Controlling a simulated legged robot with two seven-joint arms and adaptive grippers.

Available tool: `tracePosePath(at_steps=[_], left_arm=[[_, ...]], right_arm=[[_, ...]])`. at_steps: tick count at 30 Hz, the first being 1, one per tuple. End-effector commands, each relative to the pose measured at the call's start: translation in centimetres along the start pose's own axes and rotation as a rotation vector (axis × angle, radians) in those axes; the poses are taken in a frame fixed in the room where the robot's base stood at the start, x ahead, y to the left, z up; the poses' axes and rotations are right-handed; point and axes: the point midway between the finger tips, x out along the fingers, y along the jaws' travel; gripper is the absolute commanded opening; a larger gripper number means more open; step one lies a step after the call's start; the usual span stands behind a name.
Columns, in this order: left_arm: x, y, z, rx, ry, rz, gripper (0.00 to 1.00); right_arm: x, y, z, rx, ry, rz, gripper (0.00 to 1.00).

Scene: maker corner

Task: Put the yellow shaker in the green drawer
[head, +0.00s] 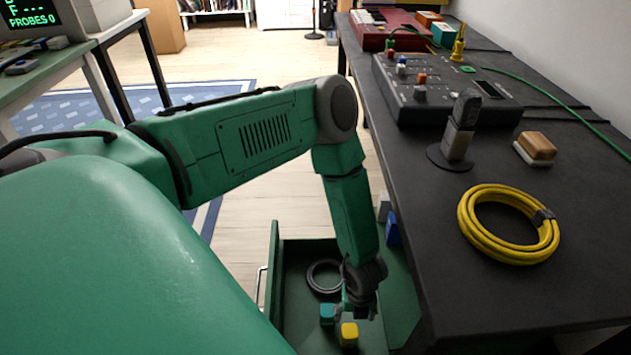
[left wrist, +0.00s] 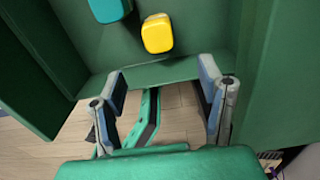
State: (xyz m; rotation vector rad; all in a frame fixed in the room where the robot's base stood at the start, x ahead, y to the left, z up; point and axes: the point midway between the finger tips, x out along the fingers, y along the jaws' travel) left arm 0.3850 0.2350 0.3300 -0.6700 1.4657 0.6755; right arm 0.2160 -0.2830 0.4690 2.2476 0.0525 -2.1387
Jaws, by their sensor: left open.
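The yellow shaker (head: 349,334) is inside the open green drawer (head: 273,262), low in the head view. It also shows in the left wrist view (left wrist: 157,33), resting on the drawer's green floor, just beyond the fingertips. My left gripper (head: 360,308) reaches down at the drawer, partly hidden by its own wrist. My right gripper is not in view.
A teal block-like item (head: 327,314) and a black ring (head: 313,283) also lie in the drawer. The dark bench (head: 455,275) on the right holds a yellow cable coil (head: 470,225), a brush-like block (head: 537,148) and a control box (head: 440,100). Open floor lies left of the drawer.

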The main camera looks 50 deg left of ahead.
Motion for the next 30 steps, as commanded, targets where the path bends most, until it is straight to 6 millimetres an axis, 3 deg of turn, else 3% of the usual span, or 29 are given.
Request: tracePosePath(at_steps=[4,8,18,23,24,27,30], left_arm=[[-0.3,0.6,-0.4,0.146,-0.010,0.009,0.62],[-1.3,2.3,-1.5,0.588,-0.032,0.037,0.62],[-6.6,9.0,-4.0,2.310,-0.048,0.146,0.62],[-9.7,12.1,-5.3,3.080,-0.025,0.167,0.62],[-10.4,12.8,-5.7,-3.023,0.020,-0.155,0.62],[-12.1,14.2,-6.5,-2.663,0.013,-0.115,0.62],[-13.3,15.2,-7.1,-2.414,0.015,-0.086,0.62]], right_arm=[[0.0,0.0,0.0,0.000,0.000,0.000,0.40],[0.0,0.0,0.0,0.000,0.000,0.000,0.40],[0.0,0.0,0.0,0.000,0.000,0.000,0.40],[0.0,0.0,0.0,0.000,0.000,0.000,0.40],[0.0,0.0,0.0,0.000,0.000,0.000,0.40],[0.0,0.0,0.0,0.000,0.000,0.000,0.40],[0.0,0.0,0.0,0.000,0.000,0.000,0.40]])
